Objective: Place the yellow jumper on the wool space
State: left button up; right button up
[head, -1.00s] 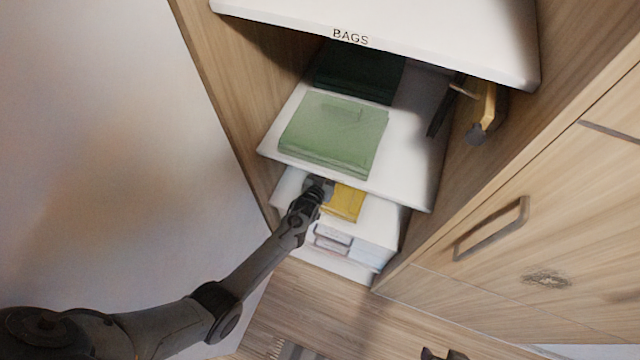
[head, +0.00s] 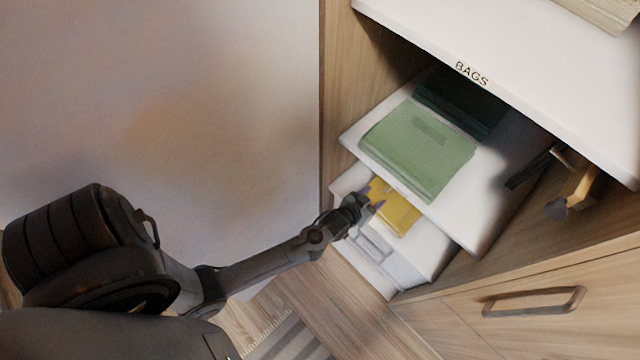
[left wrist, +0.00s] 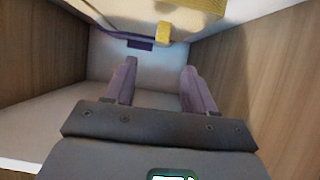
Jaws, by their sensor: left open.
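The yellow jumper (head: 402,216) lies folded on a low white shelf, below the shelf with the green folded garment (head: 420,150), whose shelf edge partly covers it. My left gripper (head: 372,203) is open at the jumper's left side, its fingers pointing toward it; I cannot tell whether they touch it. In the left wrist view the two purple fingers (left wrist: 158,68) stand apart with nothing visible between them. A pale yellow thing (left wrist: 150,14) fills the top of that view; I cannot tell whether it is the jumper. No label for the wool space is readable. My right gripper is not in view.
A white shelf marked BAGS (head: 540,95) overhangs the garments. A dark green folded item (head: 462,103) lies behind the green one. A yellow-brown object (head: 575,190) is at the right wall. A drawer handle (head: 533,301) sticks out at lower right.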

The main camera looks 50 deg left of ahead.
pick_arm(q)
jog(key=s+r+m+g, duration=0.1)
jog(key=s+r+g, duration=0.2)
jog(key=s, duration=0.5)
jog(key=s+d+r+m+g+h, duration=0.1)
jog(key=s+r+g, duration=0.2)
jog(key=s+r, duration=0.3)
jog(key=s+r+m+g, duration=0.1)
jog(key=s+r+g, duration=0.2)
jog(key=s, duration=0.8)
notch_tip(320, 180, up, 2)
jog(key=shift+d+r+h, duration=0.1)
jog(key=shift+d+h, duration=0.05)
jog(key=shift+h, duration=0.15)
jog(key=shift+w+r, duration=0.1)
